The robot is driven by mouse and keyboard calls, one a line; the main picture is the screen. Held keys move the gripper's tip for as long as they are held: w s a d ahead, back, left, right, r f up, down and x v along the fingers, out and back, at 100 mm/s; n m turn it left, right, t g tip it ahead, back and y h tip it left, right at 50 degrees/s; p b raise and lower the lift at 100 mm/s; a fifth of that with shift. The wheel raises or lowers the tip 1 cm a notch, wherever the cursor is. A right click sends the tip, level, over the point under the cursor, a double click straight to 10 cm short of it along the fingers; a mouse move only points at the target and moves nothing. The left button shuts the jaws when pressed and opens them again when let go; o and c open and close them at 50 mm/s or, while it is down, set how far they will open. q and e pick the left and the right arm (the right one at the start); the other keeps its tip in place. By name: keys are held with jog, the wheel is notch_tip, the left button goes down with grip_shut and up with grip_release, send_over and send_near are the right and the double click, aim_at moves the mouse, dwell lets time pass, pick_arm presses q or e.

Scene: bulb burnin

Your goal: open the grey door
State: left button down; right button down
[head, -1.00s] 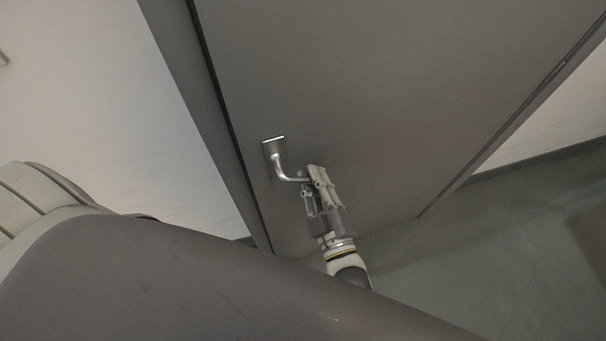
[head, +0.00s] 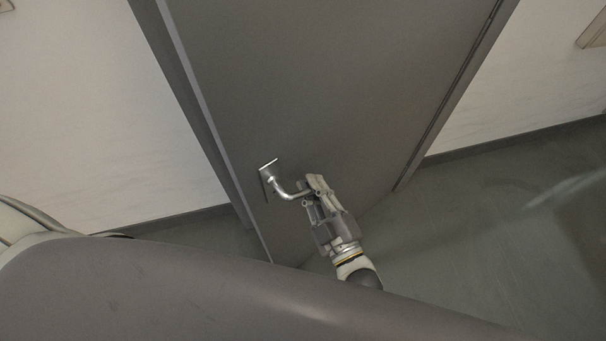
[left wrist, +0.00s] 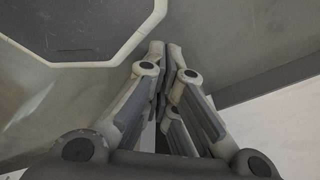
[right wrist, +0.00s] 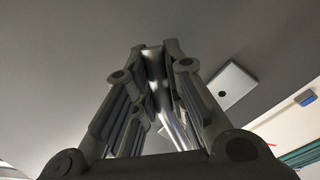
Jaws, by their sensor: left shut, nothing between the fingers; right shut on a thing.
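My right gripper (head: 312,188) is shut on the free end of the lever. The right wrist view shows the lever (right wrist: 158,90) between the fingers and the plate (right wrist: 231,86) to the right. My left gripper (left wrist: 163,52) is shut and empty in the left wrist view, away from the door handle. It is hidden in the head view.
White walls flank the door, with a dark baseboard (head: 500,141) along the right one. Grey floor (head: 470,225) is clear to the right of the door. My own body covers the lower part of the head view.

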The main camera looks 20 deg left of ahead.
jog(key=shift+s+d+f, duration=0.2)
jog(key=shift+s+d, duration=0.2)
jog(key=shift+d, duration=0.1)
jog(key=shift+s+d+f, duration=0.15)
jog(key=shift+s+d, duration=0.2)
jog(key=shift+d, duration=0.15)
jog(key=c, duration=1.6)
grip_release()
jog(key=shift+o, duration=0.7)
jog(key=shift+a+r, duration=0.1)
jog(key=shift+r, duration=0.1)
jog(key=v, duration=1.2)
